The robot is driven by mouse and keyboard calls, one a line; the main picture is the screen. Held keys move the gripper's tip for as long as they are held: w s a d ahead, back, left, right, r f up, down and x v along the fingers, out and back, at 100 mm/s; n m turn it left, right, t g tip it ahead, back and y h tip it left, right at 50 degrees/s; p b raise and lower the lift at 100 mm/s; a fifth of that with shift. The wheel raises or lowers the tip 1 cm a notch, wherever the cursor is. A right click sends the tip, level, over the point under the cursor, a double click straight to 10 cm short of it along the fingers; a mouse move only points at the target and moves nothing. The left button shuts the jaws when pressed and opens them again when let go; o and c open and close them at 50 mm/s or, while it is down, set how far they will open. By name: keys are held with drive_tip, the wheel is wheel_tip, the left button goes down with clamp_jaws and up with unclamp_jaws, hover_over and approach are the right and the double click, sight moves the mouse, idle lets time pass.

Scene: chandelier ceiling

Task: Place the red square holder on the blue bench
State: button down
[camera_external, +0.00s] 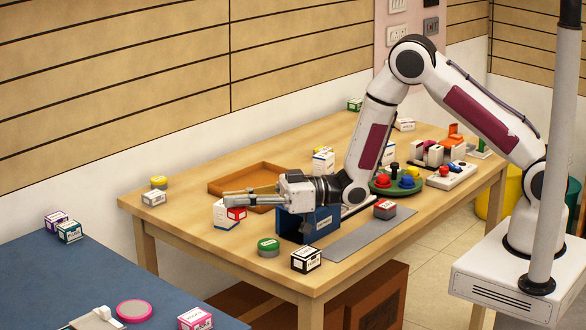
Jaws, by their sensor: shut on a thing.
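My gripper (236,196) reaches left, level and low over the wooden table, with its fingers closed. A small red and white box (238,213) shows directly at and below the fingertips and appears to be held there; the fingers cover its top. Whether it is the red square holder I cannot tell for sure. The blue bench (50,281) is at the lower left, across a gap from the wooden table.
A white box (222,214) stands close by the gripper. A blue box (308,226) is under my wrist. A green-lidded tin (268,248) and a black-and-white box (306,260) are nearby. The bench carries a pink-rimmed disc (134,311) and small boxes; its middle is clear.

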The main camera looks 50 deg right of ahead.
drive_tip(key=s+a+r, duration=0.1)
drive_tip(key=a+r, duration=0.2)
drive_tip(key=a, duration=1.9)
drive_tip(key=shift+f, duration=2.5)
drive_tip(key=shift+s, duration=0.1)
drive_tip(key=shift+f, duration=3.15)
drive_tip(key=shift+f, duration=1.85)
drive_tip(key=shift+f, duration=0.2)
